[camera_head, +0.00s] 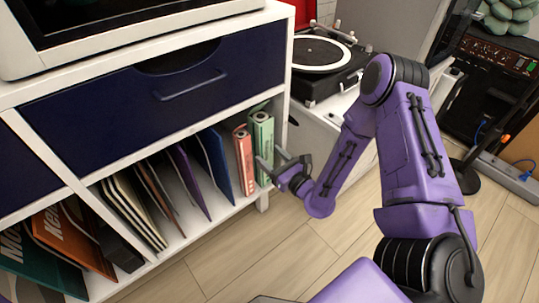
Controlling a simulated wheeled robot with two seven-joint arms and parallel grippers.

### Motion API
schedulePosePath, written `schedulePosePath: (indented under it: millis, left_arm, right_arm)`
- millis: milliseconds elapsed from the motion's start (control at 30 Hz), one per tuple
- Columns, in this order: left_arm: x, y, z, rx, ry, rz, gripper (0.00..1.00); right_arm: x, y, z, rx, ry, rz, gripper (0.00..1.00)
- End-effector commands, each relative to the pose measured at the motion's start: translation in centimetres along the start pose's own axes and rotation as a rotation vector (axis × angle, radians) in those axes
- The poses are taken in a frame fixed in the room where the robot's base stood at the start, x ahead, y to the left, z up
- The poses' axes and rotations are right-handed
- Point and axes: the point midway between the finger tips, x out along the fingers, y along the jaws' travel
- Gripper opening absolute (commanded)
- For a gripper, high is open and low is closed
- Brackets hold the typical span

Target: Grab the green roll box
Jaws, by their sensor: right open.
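The green roll box (263,137) stands upright at the right end of the open shelf, beside a red box (244,158). My right gripper (267,168) is open at the lower part of the green box, with its fingers pointing left toward it. One finger overlaps the front of the box in the picture; I cannot tell whether it touches. My purple right arm reaches in from the right. My left gripper is not in view.
The white shelf unit (276,97) has a dark blue drawer (120,110) above the opening. Folders and books, including a blue one (215,160), lean left of the boxes. A turntable (322,55) sits on a white stand at the right. Wood floor is clear in front.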

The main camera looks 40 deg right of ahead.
Motion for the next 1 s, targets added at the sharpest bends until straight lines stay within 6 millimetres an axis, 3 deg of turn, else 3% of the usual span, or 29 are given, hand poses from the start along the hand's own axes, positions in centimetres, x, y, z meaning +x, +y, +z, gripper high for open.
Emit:
schedulePosePath:
  millis: [200, 467, 533, 600, 633, 1000]
  left_arm:
    - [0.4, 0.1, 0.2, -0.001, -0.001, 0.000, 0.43]
    - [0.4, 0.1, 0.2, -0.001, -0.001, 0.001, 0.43]
    - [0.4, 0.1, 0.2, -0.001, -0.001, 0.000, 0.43]
    - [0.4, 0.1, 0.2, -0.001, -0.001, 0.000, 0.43]
    - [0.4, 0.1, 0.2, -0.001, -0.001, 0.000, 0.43]
    - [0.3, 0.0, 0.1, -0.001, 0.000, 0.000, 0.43]
  right_arm:
    - [1.8, 0.0, 0.0, 0.000, -0.001, 0.001, 0.62]
    - [1.9, 0.0, 0.0, 0.001, 0.000, 0.000, 0.62]
    - [1.9, 0.0, 0.0, 0.001, 0.000, 0.000, 0.45]
    - [1.9, 0.0, 0.0, 0.001, 0.000, 0.000, 0.23]
    - [1.9, 0.0, 0.0, 0.001, 0.000, 0.000, 0.20]
    - [1.6, 0.7, 0.0, 0.002, 0.003, 0.014, 0.17]
